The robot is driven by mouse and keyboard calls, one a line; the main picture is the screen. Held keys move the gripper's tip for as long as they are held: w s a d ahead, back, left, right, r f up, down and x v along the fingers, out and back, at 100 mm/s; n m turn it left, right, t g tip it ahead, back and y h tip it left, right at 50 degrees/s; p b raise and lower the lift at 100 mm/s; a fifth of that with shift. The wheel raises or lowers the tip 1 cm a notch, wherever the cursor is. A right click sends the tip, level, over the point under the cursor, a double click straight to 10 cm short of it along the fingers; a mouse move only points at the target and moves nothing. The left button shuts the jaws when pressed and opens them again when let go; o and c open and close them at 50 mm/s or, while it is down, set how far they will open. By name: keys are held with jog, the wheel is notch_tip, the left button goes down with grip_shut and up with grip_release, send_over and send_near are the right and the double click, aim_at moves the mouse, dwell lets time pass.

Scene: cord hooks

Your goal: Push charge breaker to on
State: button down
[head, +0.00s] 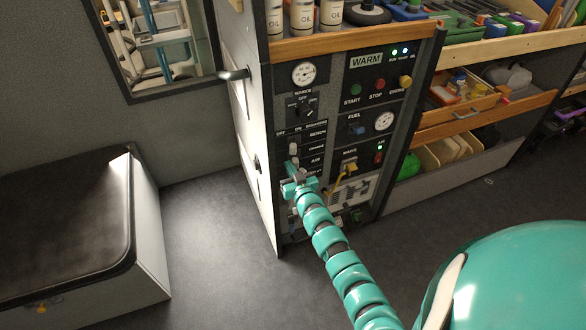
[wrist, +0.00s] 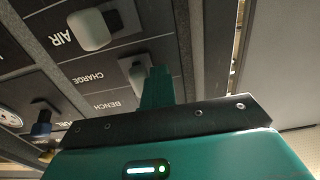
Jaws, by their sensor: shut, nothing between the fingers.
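The breaker panel (head: 314,171) is on the front of the grey cabinet, with rows labelled BENCH, CHARGE and AIR. In the wrist view the lettering is upside down. The pale charge breaker (wrist: 134,69) sits beside the CHARGE label, and the air breaker (wrist: 93,29) is above left. My gripper (wrist: 157,87) is shut and empty, its fingertips close beside the charge breaker; I cannot tell if they touch. The fingers partly cover the breaker and hide the bench switch there. In the head view my gripper (head: 293,174) is at the panel's left side, covering some switches.
A source knob (head: 304,109), a gauge (head: 304,73) and start and stop buttons are above and right of the breakers. A yellow part (head: 337,186) is right of my gripper. A dark-topped bench (head: 66,225) is at left, with open floor between.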

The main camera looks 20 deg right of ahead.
jog(key=shift+d+r+b, duration=0.15)
jog(key=shift+d+b, duration=0.5)
jog(key=shift+d, duration=0.05)
jog(key=shift+d+r+b, duration=0.1)
jog(key=shift+d+b, duration=0.55)
jog(key=shift+w+f, duration=0.15)
jog(key=shift+s+a+p, duration=0.15)
jog(key=shift+s+p, duration=1.1)
jog(key=shift+s, duration=0.6)
jog(key=p, duration=0.2)
send_near(297, 166)
jog(key=shift+w, duration=0.7)
